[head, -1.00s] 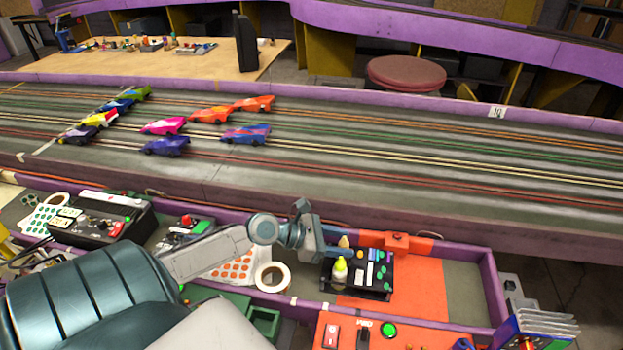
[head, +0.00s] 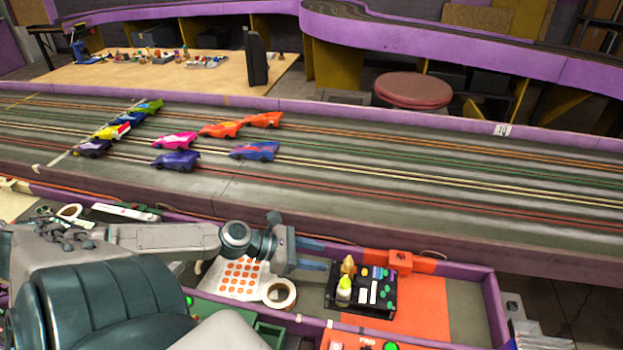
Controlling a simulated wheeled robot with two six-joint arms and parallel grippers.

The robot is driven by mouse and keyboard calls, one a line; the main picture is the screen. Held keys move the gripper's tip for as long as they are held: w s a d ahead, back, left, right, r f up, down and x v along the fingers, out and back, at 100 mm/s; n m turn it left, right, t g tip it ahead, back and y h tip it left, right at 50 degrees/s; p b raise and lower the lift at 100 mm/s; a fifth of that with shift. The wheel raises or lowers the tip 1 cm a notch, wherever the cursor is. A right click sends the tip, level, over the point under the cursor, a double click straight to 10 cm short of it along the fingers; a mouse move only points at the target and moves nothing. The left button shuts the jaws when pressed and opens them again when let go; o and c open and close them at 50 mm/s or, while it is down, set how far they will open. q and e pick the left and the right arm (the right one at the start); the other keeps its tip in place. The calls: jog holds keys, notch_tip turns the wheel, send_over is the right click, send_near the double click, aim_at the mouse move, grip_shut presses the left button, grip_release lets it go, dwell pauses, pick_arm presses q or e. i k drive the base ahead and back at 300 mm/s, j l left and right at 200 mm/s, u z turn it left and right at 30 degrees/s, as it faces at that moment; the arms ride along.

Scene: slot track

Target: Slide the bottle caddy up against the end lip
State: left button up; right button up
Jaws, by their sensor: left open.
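The bottle caddy (head: 378,311) is a black tray holding a yellow-capped white bottle (head: 344,291), a tan-topped bottle (head: 348,266) and small coloured items. It sits upright in the purple-walled bay, partly on an orange mat (head: 425,308). The purple end lip (head: 494,303) closes the bay at the right, with a clear gap between it and the caddy. My left gripper (head: 318,256) is open and empty, left of the caddy near its back left corner, apparently not touching it. My right gripper is not in view.
A tape roll (head: 279,292) and a sheet of orange dots (head: 241,277) lie left of the caddy. An orange block (head: 400,261) sits on the back wall behind it. The bay floor right of the caddy is clear. The slot track (head: 400,215) with several cars runs behind.

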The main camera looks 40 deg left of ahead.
aim_at(375, 289)
jog(key=u, duration=0.95)
